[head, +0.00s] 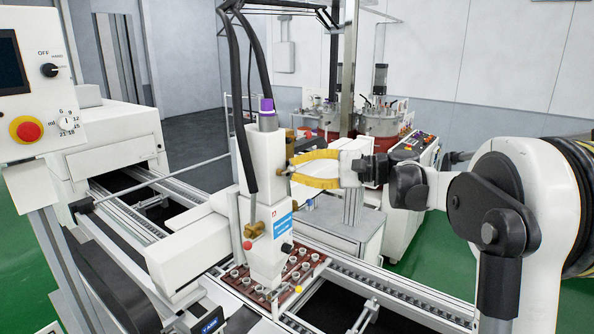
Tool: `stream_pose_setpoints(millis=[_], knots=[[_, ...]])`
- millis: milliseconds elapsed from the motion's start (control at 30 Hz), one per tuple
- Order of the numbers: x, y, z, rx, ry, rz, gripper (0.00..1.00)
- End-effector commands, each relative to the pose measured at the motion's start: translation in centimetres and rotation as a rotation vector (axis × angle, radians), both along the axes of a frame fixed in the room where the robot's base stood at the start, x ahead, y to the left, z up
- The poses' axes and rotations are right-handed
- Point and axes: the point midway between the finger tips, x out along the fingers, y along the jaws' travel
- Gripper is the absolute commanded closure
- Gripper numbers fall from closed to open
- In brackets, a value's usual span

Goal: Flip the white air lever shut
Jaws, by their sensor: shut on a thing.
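My gripper (293,168) has yellow flexible fingers and reaches in from the right to the side of the white dosing head (265,160). Its fingertips are closed at a small brass fitting (282,171) on that side. The white air lever is too small and too covered by the fingertips to make out clearly, so its angle cannot be told.
Below the dosing head, a reddish-brown tray (246,287) with several round parts sits on the conveyor (400,300). A black hose (238,100) hangs by the head. A control panel (30,85) stands left. Mixing tanks (378,122) stand behind my gripper.

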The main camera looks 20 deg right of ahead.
Motion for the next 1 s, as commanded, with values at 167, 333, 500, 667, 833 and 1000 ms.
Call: stream_pose_setpoints(millis=[167,333,500,667,833,1000], knots=[[0.0,0.0,0.0,-0.001,0.000,0.000,1.00],[0.0,0.0,0.0,-0.001,0.000,0.000,0.58],[0.0,0.0,0.0,-0.001,-0.001,0.000,0.58],[-0.2,-0.4,0.0,-0.001,-0.001,-0.002,0.58],[-1.7,-2.8,0.3,-0.001,-0.001,-0.005,0.58],[-3.7,-6.2,0.7,-0.001,-0.001,-0.004,0.58]])
